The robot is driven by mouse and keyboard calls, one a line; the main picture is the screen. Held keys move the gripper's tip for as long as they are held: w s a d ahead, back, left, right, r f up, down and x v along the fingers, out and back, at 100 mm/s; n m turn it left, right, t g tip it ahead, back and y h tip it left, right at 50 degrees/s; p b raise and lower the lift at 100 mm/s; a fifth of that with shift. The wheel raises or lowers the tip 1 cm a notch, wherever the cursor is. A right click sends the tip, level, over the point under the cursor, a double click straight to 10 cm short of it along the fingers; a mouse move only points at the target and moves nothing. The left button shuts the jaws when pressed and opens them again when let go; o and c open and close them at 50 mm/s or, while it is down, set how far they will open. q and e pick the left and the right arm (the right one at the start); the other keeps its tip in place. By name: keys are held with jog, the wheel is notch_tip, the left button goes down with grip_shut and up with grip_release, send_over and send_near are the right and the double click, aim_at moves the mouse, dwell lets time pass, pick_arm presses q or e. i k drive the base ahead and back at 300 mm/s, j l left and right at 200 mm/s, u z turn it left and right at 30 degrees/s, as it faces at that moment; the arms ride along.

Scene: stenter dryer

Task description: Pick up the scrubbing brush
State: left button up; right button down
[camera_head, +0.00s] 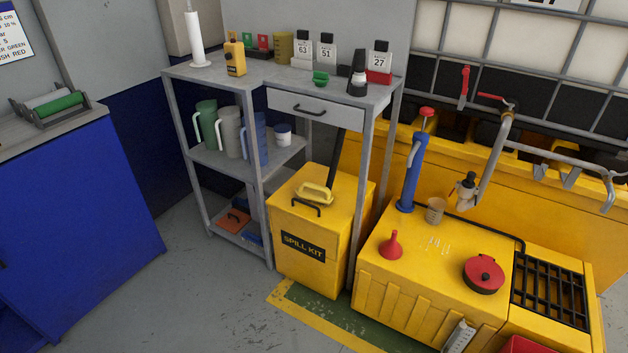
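A pale yellow block with an arched handle, which looks like the scrubbing brush (315,192), lies on the lid of the yellow spill kit bin (313,236). The bin's black lid handle (304,208) is just in front of it. A dark upright bar (335,158) rises behind the brush. Its bristles cannot be made out. Neither of my grippers is in view.
A grey shelf rack (290,157) with jugs and bottles surrounds the bin's left and back. A yellow tank (400,262) with a blue hand pump (411,175) and a red funnel (391,245) stands close on the right. Open grey floor (200,300) lies in front.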

aim_at(311, 191)
jog(key=i+j+z, duration=0.1)
jog(key=i+j, duration=0.2)
jog(key=i+j+z, duration=0.1)
jog(key=i+j, duration=0.15)
jog(key=j, duration=0.15)
jog(key=i+j+z, duration=0.1)
jog(key=i+j, duration=0.2)
jog(key=i+j+z, duration=0.15)
jog(key=j, duration=0.35)
jog(key=i+j, duration=0.15)
jog(key=i, duration=0.3)
jog(key=i+j, duration=0.15)
jog(key=i, duration=0.35)
jog(key=z, duration=0.05)
